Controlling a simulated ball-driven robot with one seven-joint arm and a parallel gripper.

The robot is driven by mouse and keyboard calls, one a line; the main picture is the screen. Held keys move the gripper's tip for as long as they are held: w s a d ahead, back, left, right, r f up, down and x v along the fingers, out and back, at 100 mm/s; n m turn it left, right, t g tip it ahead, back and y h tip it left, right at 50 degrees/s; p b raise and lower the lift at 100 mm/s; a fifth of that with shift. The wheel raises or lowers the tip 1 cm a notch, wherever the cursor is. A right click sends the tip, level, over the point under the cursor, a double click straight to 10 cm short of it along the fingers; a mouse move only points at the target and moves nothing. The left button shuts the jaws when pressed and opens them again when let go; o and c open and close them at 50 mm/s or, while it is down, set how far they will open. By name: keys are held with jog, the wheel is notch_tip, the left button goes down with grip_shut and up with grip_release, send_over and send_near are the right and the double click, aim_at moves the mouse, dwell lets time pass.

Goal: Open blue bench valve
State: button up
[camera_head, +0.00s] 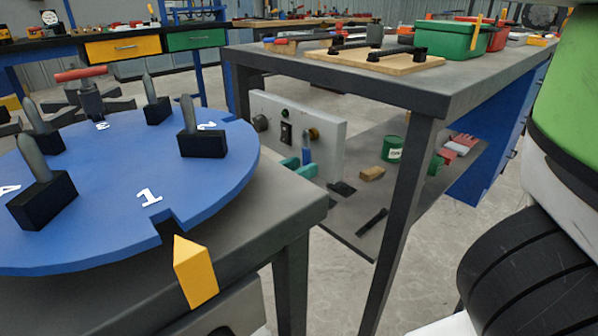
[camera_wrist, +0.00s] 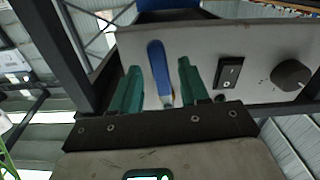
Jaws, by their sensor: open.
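The blue valve lever (camera_head: 306,149) is on the light grey panel (camera_head: 272,112) under the grey workbench. In the wrist view the blue lever (camera_wrist: 158,62) stands nearly upright between the two green fingers, with a brass-coloured fitting at its lower end. My gripper (camera_wrist: 159,75) is open, one finger on each side of the lever, with gaps showing on both sides. In the head view my gripper's teal fingers (camera_head: 299,167) show just below and beside the lever. The rest of my gripper is hidden behind the round table's stand.
The panel also carries a black switch (camera_wrist: 229,72) and a dark round knob (camera_wrist: 291,75). The workbench (camera_head: 430,90) has a leg (camera_head: 400,190) right of the panel. A blue round table (camera_head: 110,215) stands at left. A green can (camera_head: 392,149) and wood block (camera_head: 372,174) lie on the lower shelf.

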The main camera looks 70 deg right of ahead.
jog(key=shift+s+d, duration=0.15)
jog(key=shift+d, duration=0.05)
jog(key=shift+c, duration=0.4)
grip_shut()
